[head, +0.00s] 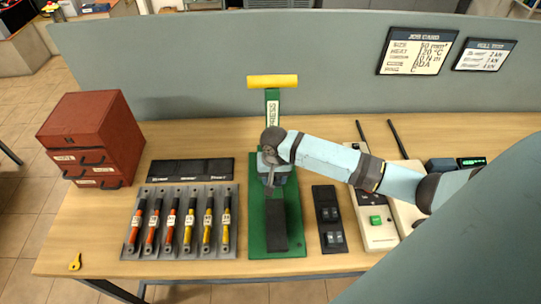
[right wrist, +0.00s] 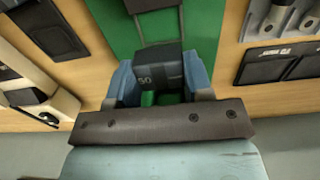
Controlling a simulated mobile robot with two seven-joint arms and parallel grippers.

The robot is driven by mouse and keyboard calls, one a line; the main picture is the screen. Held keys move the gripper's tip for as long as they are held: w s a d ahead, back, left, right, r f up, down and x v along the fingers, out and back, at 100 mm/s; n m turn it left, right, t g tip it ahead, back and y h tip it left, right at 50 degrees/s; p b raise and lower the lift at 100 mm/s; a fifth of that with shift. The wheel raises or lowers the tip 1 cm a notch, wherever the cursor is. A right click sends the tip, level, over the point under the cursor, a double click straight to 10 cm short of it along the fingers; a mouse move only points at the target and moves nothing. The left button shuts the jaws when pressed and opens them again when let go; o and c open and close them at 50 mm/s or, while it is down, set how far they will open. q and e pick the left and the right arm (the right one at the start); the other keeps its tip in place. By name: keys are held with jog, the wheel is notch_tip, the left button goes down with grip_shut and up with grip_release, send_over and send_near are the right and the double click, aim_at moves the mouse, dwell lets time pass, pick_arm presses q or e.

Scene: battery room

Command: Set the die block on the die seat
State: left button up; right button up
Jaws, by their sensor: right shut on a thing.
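My right gripper (head: 272,172) is over the green press (head: 257,233), below its upright post. In the right wrist view its two blue fingers (right wrist: 160,88) are shut on a dark die block (right wrist: 158,66) marked 50. The block is over the green base; whether it touches anything beneath cannot be told. The die seat is not clearly visible, being hidden by the gripper and block. A black grip (head: 277,222) on two rods lies along the front of the press. My left gripper is not in view.
A black die tray (head: 329,220) lies right of the press, with a pale device (head: 377,224) beyond it. Left are a rack (head: 181,222) of red, orange and yellow tools, a black labelled tray (head: 190,170) and a red drawer cabinet (head: 92,140). A grey panel stands behind.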

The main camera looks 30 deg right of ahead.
aim_at(274, 195)
jog(key=shift+s+f, duration=0.15)
jog(key=shift+f, duration=2.65)
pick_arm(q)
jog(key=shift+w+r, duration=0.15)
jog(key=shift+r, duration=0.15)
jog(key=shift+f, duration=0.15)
pick_arm(e)
jog(key=shift+f, duration=0.55)
jog(key=o, duration=1.2)
jog(key=shift+c, duration=0.2)
